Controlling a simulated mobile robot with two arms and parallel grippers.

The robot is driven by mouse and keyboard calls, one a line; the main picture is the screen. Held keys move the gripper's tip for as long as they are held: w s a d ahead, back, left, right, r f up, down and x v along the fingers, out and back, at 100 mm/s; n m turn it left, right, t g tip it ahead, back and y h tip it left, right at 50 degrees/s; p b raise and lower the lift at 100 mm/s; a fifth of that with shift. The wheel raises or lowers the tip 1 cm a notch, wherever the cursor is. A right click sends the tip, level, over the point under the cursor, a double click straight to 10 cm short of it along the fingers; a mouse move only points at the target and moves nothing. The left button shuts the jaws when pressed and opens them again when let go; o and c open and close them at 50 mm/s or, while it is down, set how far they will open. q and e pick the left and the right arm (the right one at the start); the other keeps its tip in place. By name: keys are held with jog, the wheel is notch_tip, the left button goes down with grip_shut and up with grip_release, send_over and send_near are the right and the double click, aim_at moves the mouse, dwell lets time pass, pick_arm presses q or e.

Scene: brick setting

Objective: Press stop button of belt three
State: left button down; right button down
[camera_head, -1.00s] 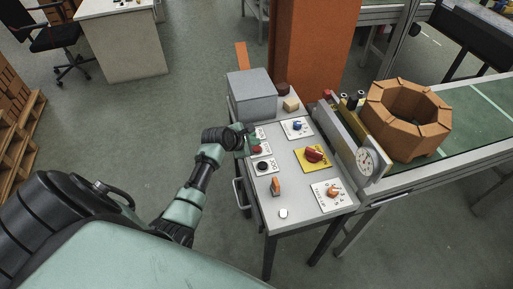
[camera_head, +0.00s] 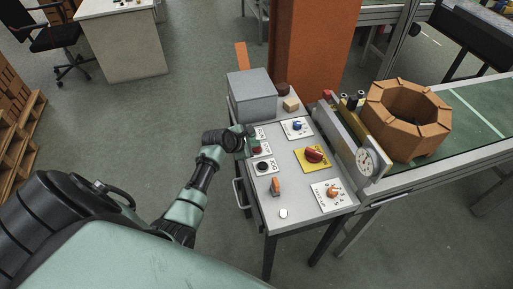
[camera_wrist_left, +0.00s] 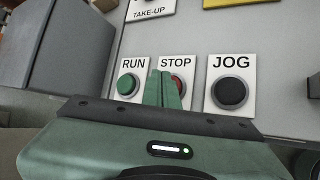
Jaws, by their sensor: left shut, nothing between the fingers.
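The red STOP button (camera_wrist_left: 178,84) sits on a white plate between the green RUN button (camera_wrist_left: 128,85) and the black JOG button (camera_wrist_left: 231,93). In the head view, the red button (camera_head: 257,150) is on the left side of the grey control desk. My left gripper (camera_head: 249,138) is shut and empty over the desk's left edge. In the wrist view, its green fingertips (camera_wrist_left: 168,84) stand in front of the STOP plate and hide the left part of the button. I cannot tell whether they touch it. My right gripper is not in view.
A grey box (camera_head: 252,97) stands at the desk's back. A yellow plate with a red switch (camera_head: 314,154) and other knobs share the desk top (camera_head: 258,196). A green conveyor belt (camera_head: 468,98) with an octagonal brown stack (camera_head: 408,139) is at the right.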

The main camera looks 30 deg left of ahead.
aim_at(255, 149)
pick_arm(q)
jog(key=shift+f, duration=0.5)
dwell(0.8)
jog(key=shift+r, duration=0.1)
jog(key=shift+r+p, duration=0.8)
jog(key=shift+p, duration=0.25)
notch_tip(255, 149, up, 5)
jog(key=p, duration=0.6)
dwell(0.4)
